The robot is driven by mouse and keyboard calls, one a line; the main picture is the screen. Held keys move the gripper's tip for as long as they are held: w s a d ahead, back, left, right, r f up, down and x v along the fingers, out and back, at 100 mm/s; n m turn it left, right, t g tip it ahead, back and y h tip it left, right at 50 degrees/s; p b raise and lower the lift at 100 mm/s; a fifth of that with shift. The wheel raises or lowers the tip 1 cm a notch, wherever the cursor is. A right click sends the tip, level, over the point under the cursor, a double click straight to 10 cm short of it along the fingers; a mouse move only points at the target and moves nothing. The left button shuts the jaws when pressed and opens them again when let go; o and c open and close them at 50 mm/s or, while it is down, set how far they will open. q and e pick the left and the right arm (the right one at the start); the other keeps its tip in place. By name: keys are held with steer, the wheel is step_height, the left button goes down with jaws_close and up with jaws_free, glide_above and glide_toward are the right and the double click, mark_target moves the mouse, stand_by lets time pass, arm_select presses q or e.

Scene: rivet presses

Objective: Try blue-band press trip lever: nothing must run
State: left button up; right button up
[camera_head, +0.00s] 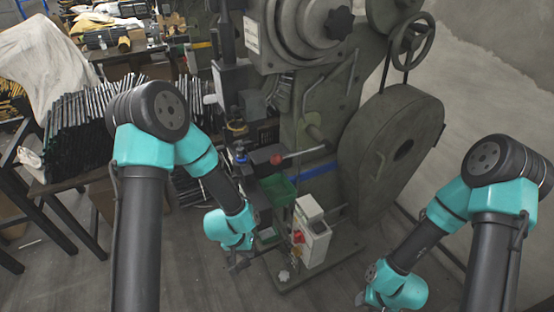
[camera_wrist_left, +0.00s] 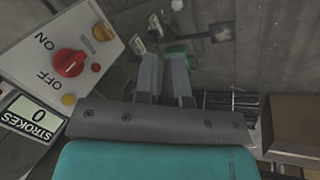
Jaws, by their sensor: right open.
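The press with the blue band (camera_head: 318,171) stands in the middle of the head view. A bare metal lever with a red end (camera_head: 277,159) sticks out at its front; I cannot tell if this is the trip lever. A white control box (camera_head: 310,235) with a red switch stands low at the front. In the left wrist view the red knob (camera_wrist_left: 69,62) sits between the ON and OFF marks, and the STROKES display (camera_wrist_left: 31,115) reads 0. My left gripper (camera_head: 240,264) is beside the box, its fingers (camera_wrist_left: 165,72) close together and empty. My right gripper (camera_head: 362,300) is open, low at right.
A green tray (camera_head: 279,189) sits at the press front. A large flywheel guard (camera_head: 425,120) and handwheel (camera_head: 410,40) fill its right side. A table with dark rods (camera_head: 75,130) stands at left.

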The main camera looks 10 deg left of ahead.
arm_select(q)
steer(key=shift+m+h, duration=0.6)
steer(key=w+d+r, duration=0.2)
steer(key=r, duration=0.1)
steer(key=w+d+r, duration=0.2)
steer(key=d+r, duration=0.1)
steer(key=w+d+r, duration=0.2)
steer(key=r, duration=0.1)
steer(key=shift+w+d+r, duration=0.1)
steer(key=shift+w+d, duration=0.15)
steer(key=shift+w, duration=0.05)
jaws_close()
step_height(320, 180, up, 25)
steer(key=n+y, duration=0.4)
steer(key=y, duration=0.1)
glide_above(277, 157)
steer(key=shift+s, duration=0.3)
steer(key=shift+f, duration=0.2)
steer(key=shift+w+f, duration=0.15)
steer(key=shift+f, duration=1.6)
steer(key=shift+w+f, duration=0.15)
steer(key=shift+f, duration=1.6)
